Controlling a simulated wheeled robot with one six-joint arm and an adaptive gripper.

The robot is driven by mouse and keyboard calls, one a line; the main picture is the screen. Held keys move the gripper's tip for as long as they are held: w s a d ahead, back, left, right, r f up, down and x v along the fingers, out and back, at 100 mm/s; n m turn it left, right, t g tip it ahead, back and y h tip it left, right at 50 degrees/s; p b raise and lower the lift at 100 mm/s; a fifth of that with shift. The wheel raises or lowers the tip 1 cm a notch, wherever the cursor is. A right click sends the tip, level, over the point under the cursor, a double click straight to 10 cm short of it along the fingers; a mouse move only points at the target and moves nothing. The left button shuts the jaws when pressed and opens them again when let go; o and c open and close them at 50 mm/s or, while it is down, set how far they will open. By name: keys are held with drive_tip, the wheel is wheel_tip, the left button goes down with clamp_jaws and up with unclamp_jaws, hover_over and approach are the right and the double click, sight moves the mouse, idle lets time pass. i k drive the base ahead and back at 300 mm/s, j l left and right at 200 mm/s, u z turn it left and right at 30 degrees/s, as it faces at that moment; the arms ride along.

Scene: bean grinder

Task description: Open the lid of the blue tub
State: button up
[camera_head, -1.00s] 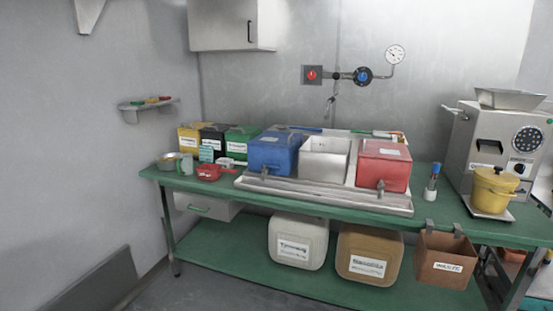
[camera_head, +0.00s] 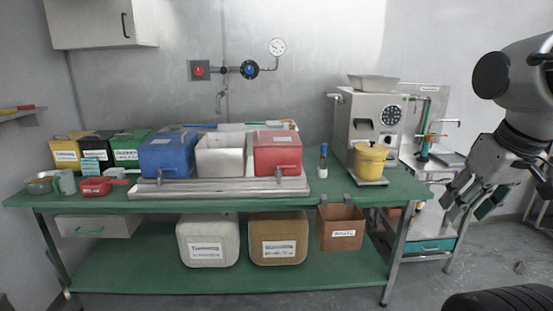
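The blue tub (camera_head: 167,158) stands on a grey tray on the green bench, left of an open-topped white tub (camera_head: 221,157) and a red tub (camera_head: 277,155). Its blue lid (camera_head: 170,139) lies on top and looks closed. A small tap-like fitting sits at the tub's front. My gripper (camera_head: 460,205) hangs at the far right, in front of the bench's right end and well away from the blue tub. Its fingers point down and look spread apart, with nothing seen between them.
The green bench (camera_head: 100,200) spans the view. Yellow, black and green boxes, a bowl and a red pan stand left of the blue tub. A grinder (camera_head: 372,115) with a yellow pot (camera_head: 370,160) stands right. A brown bin (camera_head: 341,228) hangs at the front. Floor before the bench is clear.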

sight(161, 141)
drive_tip(key=i+j, duration=0.35)
drive_tip(key=j, duration=0.15)
drive_tip(key=i+j, duration=0.3)
drive_tip(key=j, duration=0.15)
drive_tip(key=i+j, duration=0.35)
drive_tip(key=j, duration=0.15)
drive_tip(key=i+j, duration=0.35)
drive_tip(key=j, duration=0.15)
drive_tip(key=i+j, duration=0.65)
drive_tip(key=j, duration=0.3)
